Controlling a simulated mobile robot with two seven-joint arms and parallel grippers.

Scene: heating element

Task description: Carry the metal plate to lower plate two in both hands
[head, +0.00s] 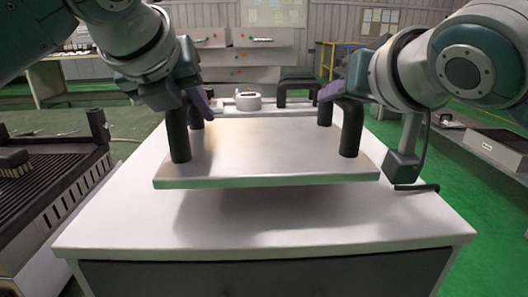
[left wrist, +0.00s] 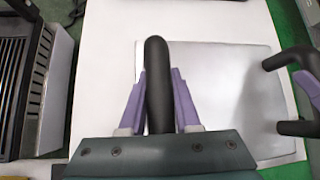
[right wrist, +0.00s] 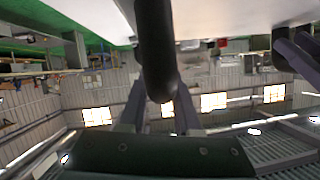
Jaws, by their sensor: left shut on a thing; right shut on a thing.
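The metal plate (head: 265,160) is a flat grey slab with black handles at its left and right sides. It hangs roughly level above the white table, with a shadow beneath it. My left gripper (head: 192,102) is shut on the left handle (head: 178,137); the left wrist view shows purple fingers on both sides of that handle (left wrist: 157,70). My right gripper (head: 335,93) is shut on the right handle (head: 351,130), which also shows in the right wrist view (right wrist: 153,40). I cannot tell which surface is lower plate two.
The white table (head: 270,228) lies below the plate, its front clear. A dark slatted unit (head: 45,190) with black posts stands at the left, across a gap. Behind the plate are a white round device (head: 248,101) and another black handle (head: 298,84). Green floor (head: 455,185) lies right.

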